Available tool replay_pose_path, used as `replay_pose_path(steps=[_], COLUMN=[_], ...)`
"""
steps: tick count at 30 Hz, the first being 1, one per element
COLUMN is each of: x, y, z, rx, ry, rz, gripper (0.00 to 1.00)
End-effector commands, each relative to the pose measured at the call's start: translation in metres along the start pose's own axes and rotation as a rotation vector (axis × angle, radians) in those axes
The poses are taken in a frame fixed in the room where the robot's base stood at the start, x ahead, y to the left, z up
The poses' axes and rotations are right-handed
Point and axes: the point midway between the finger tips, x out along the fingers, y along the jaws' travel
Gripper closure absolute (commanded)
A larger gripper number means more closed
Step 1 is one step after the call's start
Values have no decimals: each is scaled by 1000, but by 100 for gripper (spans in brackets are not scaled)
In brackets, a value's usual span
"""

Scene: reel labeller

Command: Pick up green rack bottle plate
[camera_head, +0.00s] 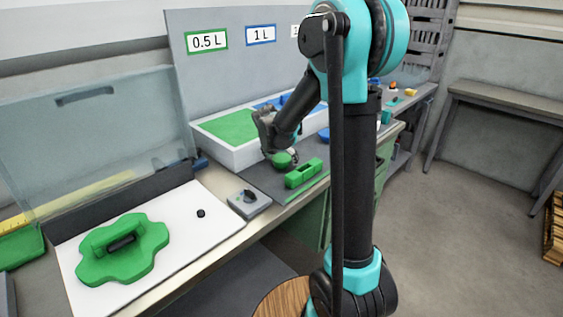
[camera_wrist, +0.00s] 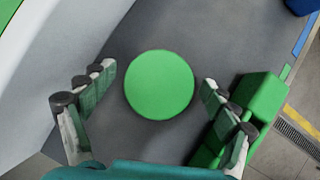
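My gripper (camera_head: 279,148) is low over the dark grey mat at the back of the bench. In the wrist view my gripper (camera_wrist: 158,80) is open, with one finger on each side of a round green disc (camera_wrist: 159,86) and a gap on both sides. The disc also shows partly hidden under the gripper in the head view (camera_head: 283,159). A green block with a slot (camera_head: 304,174) lies just right of it, and also shows beside the right finger (camera_wrist: 252,108). A lobed green plate with a handle (camera_head: 147,258) lies on the white board at the front left.
A white tray (camera_head: 246,153) with green and blue sections stands behind the gripper. A clear raised cover (camera_head: 95,135) stands at the left.

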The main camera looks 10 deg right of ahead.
Motion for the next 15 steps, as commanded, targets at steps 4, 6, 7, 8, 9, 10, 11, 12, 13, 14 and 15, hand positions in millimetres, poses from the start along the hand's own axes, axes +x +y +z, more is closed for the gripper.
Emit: replay_pose_path(steps=[4,6,7,8,9,10,11,12,13,14,15], x=[0,0,0,0,0,0,0,0,0,0,0], y=[0,0,0,0,0,0,0,0,0,0,0], z=[0,0,0,0,0,0,0,0,0,0,0], rx=[0,0,0,0,0,0,0,0,0,0,0], ry=[0,0,0,0,0,0,0,0,0,0,0], rz=[0,0,0,0,0,0,0,0,0,0,0], gripper=[35,44,48,52,57,60,64,67,67,68,68])
